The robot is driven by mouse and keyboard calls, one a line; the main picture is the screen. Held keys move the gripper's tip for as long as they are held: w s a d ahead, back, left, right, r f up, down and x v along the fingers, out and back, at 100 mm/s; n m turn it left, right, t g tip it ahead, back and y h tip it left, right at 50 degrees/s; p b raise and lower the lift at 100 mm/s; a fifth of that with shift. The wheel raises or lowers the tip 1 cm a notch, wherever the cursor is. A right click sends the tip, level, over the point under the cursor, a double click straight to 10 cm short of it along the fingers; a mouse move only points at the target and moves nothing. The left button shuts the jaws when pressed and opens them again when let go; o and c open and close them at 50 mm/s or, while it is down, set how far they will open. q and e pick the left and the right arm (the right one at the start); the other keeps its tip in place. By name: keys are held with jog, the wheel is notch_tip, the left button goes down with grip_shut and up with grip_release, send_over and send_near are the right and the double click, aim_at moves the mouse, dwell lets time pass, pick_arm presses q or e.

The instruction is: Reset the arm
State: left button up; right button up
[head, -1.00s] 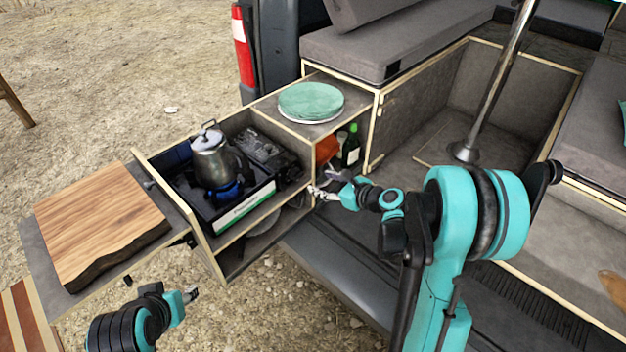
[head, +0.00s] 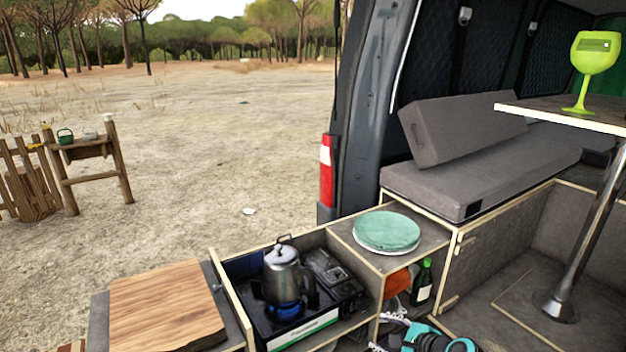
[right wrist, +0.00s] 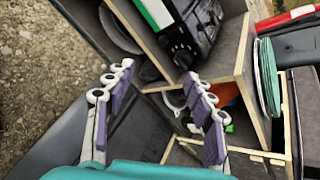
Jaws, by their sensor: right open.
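My right gripper (head: 386,334) shows at the bottom edge of the head view, in front of the open lower compartment of the tailgate cabinet. In the right wrist view its two purple-padded fingers (right wrist: 155,82) are spread apart with nothing between them. The cabinet's shelves (right wrist: 225,70) lie beyond the fingertips. Most of my right arm is cut off below the head view. My left gripper is in neither view now.
A metal kettle (head: 283,275) stands on the lit stove (head: 308,331). A wooden board (head: 165,305) lies to its left. Green plates (head: 387,230) sit on the cabinet top, with a bottle (head: 422,282) below. A table leg (head: 590,240) rises at right.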

jog(key=s+r+n+g+h, duration=0.1)
jog(key=s+n+h, duration=0.1)
jog(key=s+n, duration=0.8)
jog(key=s+a+r+n+g+h, duration=0.1)
jog(key=s+n+h, duration=0.2)
jog(key=s+n, duration=0.7)
jog(key=shift+s+n+g, duration=0.2)
jog(key=shift+n+g, duration=0.1)
jog(key=shift+n, duration=0.5)
